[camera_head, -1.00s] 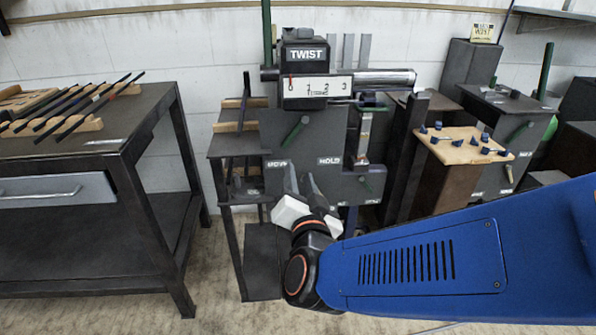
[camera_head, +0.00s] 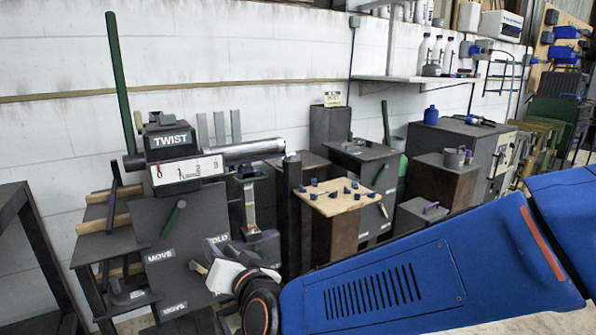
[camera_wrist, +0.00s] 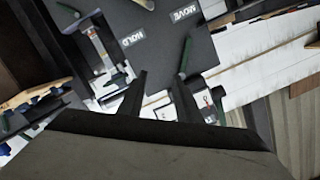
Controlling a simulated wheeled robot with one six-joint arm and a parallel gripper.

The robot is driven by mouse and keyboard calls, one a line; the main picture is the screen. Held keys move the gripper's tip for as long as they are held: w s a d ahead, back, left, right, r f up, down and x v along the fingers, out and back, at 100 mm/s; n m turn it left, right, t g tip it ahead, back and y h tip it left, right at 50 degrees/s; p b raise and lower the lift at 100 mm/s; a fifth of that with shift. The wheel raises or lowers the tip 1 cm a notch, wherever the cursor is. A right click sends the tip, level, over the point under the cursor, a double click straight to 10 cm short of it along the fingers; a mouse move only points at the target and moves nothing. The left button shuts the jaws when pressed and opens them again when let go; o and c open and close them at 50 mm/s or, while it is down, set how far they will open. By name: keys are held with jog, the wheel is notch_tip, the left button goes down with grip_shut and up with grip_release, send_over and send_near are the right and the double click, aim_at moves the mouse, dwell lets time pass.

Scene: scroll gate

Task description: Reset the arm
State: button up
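My blue arm reaches in from the right of the head view, with the white and dark gripper (camera_head: 212,264) at its end, in front of the dark machine. In the wrist view the two dark fingers of my gripper (camera_wrist: 160,92) stand apart with nothing between them. The wrist view shows the panel (camera_wrist: 150,45) tilted.
A wooden board with several blue pieces (camera_head: 338,197) stands right of the machine. Dark cabinets (camera_head: 460,140) and a shelf with bottles (camera_head: 420,78) lie further right. A dark table frame (camera_head: 30,240) is at the left edge.

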jog(key=d+f+n+g+h, duration=0.1)
jog(key=d+g+h, duration=0.1)
jog(key=d, duration=1)
jog(key=d+f+n+g+h, duration=0.1)
jog(key=d+f+g, duration=0.1)
jog(key=d, duration=0.9)
jog(key=s+d+f+m+g+h, duration=0.1)
jog(key=s+d+f+g+h, duration=0.1)
jog(key=s+d, duration=0.6)
jog(key=s+d+f+m+g+h, duration=0.1)
jog(key=s+d+f+g+h, duration=0.1)
jog(key=s+d, duration=0.6)
jog(key=d+f+h, duration=0.1)
jog(key=d+h, duration=0.1)
jog(key=d, duration=0.5)
jog(key=shift+f, duration=0.4)
